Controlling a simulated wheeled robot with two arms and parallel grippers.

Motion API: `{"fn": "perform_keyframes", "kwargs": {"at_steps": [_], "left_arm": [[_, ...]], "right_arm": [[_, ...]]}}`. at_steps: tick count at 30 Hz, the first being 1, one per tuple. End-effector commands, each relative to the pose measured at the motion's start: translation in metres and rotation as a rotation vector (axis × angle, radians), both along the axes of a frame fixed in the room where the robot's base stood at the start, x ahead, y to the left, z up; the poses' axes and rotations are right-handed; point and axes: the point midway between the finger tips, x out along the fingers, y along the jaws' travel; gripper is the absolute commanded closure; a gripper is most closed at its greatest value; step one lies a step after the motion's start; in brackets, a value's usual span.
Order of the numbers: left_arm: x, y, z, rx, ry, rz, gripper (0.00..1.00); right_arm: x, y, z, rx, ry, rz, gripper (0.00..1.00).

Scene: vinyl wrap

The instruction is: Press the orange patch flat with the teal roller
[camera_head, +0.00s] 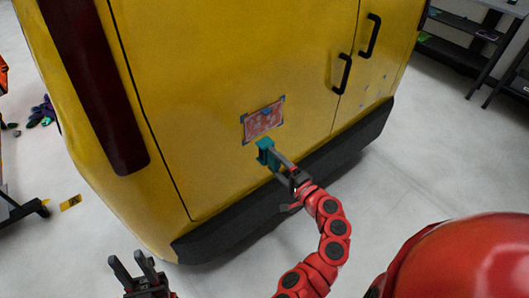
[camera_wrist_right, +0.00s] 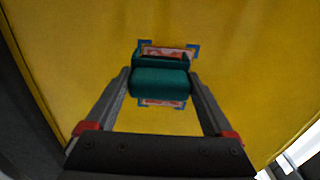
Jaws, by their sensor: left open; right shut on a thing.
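The orange-red patch (camera_head: 263,120) with a pale pattern and blue corner marks lies on the yellow vehicle panel. In the right wrist view the patch (camera_wrist_right: 167,52) shows above and below the teal roller, which hides its middle. The teal roller (camera_head: 265,148) is in my right gripper (camera_head: 274,163), just below the patch in the head view. In the right wrist view, both fingers of my right gripper (camera_wrist_right: 160,80) close on the ends of the roller (camera_wrist_right: 160,86). I cannot tell whether roller and patch touch. My left gripper (camera_head: 130,259) is open and empty at the lower left.
The yellow vehicle (camera_head: 200,90) has black door handles (camera_head: 342,74) right of the patch and a dark bumper (camera_head: 240,228) below. A dark shelf unit (camera_head: 465,28) stands at the upper right. The grey floor (camera_head: 450,150) at right is clear.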

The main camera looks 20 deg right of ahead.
Motion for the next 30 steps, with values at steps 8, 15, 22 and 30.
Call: {"fn": "perform_keyframes", "kwargs": {"at_steps": [8,15,22,30], "left_arm": [[0.0,0.0,0.006,0.0,0.0,0.0,0.6],[0.0,0.0,0.014,0.0,0.0,0.0,0.6],[0.0,0.0,0.017,0.0,0.001,0.0,0.6],[0.0,0.0,0.017,0.0,0.0,0.0,0.6]], "right_arm": [[0.011,0.005,0.002,0.003,-0.006,0.003,0.57],[0.036,0.014,0.002,0.003,-0.005,0.005,0.57],[0.057,0.021,0.0,0.003,-0.004,0.003,0.57],[0.061,0.022,-0.001,0.003,-0.004,-0.001,0.57]]}}
